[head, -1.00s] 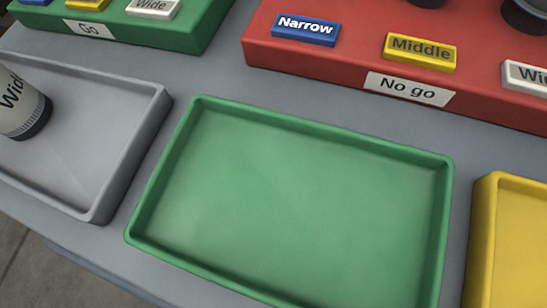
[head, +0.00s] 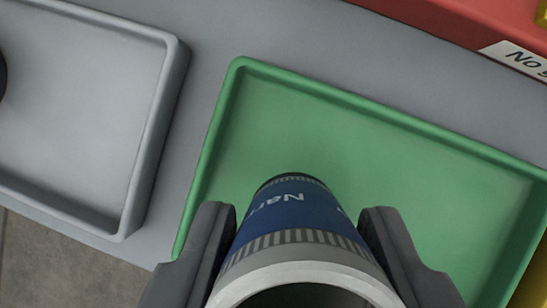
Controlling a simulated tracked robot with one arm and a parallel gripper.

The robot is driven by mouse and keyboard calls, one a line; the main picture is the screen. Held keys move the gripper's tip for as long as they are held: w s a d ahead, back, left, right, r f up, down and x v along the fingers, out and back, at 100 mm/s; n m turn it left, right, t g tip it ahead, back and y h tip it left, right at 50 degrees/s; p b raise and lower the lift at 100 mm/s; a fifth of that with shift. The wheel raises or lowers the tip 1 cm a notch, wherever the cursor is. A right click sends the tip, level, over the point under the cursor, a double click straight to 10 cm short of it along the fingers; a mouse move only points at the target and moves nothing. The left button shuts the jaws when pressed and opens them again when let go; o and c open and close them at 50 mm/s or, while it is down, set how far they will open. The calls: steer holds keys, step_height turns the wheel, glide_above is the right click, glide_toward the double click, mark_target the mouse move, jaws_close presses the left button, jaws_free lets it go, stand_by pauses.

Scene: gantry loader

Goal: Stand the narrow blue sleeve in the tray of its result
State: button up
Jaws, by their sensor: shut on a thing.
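The narrow blue sleeve (head: 292,212) is a hollow tube with a blue band, part of its "Narrow" label showing, and grey ends. My gripper (head: 296,235) is shut on it, with one dark finger at each side. The open grey end of the sleeve faces the camera, and its far end points down over the green tray (head: 235,95). I cannot tell whether the far end touches the tray floor. The green tray holds nothing else that I can see. Its near part is hidden by the sleeve and my gripper.
A grey tray (head: 165,120) stands to the left, with a dark thing cut off at its left edge. A red block (head: 440,18) with a partly visible "No go" label (head: 515,58) is at the top right. A sliver of yellow tray (head: 535,285) shows at the lower right.

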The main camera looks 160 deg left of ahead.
mark_target(292, 229)
steer(key=shift+w+f, duration=0.15)
steer(key=shift+f, duration=1.55)
steer(key=shift+f, duration=0.15)
steer(key=o, duration=1.3)
steer(key=s+r+t, duration=0.3)
steer(key=s+r, duration=0.1)
steer(key=r, duration=1.4)
steer(key=s+r+t, duration=0.4)
steer(key=s+r, duration=0.1)
steer(key=r, duration=1.3)
steer(key=s+r+t, duration=0.4)
steer(key=s+r, duration=0.1)
steer(key=r, duration=1.3)
steer(key=shift+d+r, duration=0.2)
steer(key=shift+d, duration=0.15)
